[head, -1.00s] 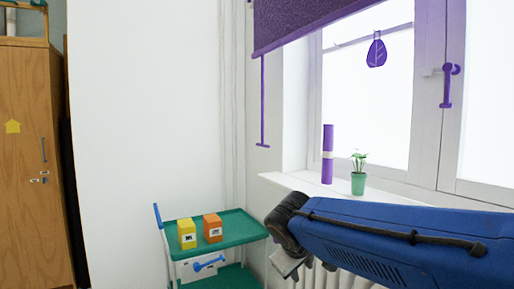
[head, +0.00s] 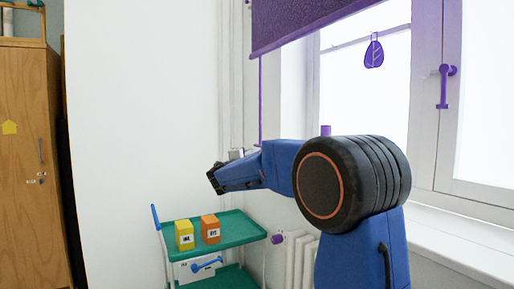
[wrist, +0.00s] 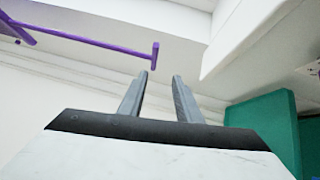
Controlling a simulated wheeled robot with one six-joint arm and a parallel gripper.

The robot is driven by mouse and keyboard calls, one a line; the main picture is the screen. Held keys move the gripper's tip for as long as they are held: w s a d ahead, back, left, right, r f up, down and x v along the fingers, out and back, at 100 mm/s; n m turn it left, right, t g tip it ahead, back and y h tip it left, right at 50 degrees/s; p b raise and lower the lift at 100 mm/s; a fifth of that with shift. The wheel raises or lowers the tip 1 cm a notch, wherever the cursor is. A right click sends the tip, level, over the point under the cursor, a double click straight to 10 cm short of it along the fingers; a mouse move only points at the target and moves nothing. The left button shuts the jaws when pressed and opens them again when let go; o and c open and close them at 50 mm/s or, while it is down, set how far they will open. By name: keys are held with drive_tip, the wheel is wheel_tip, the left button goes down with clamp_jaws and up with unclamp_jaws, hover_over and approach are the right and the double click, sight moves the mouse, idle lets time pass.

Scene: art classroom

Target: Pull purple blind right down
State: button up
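The purple blind (head: 310,24) is rolled part way down at the top of the window in the head view. A thin purple pull rod (head: 261,92) hangs from its left end; my arm reaches up to its lower end. In the wrist view a purple bar (wrist: 95,42) with a short crosspiece at its end comes in from the upper left. My gripper (wrist: 161,76) is open, its fingers apart and empty. The crosspiece shows just past the fingertips, apart from them. In the head view my gripper (head: 237,154) is small beside the rod's lower end.
A green trolley (head: 240,226) with a yellow box (head: 184,235) and an orange box (head: 210,229) stands below my gripper. A white radiator (head: 303,262) is under the sill. A purple roll (head: 326,130) shows partly behind my arm. A purple leaf ornament (head: 374,51) hangs at the window.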

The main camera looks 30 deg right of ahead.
sight(257, 146)
drive_tip(key=shift+n+t, duration=0.4)
drive_tip(key=x, duration=0.6)
drive_tip(key=a+x, duration=0.1)
drive_tip(key=x, duration=0.5)
drive_tip(key=w+x, duration=0.1)
drive_tip(key=x, duration=0.5)
drive_tip(key=shift+w+r, duration=0.1)
drive_tip(key=shift+w, duration=0.2)
clamp_jaws()
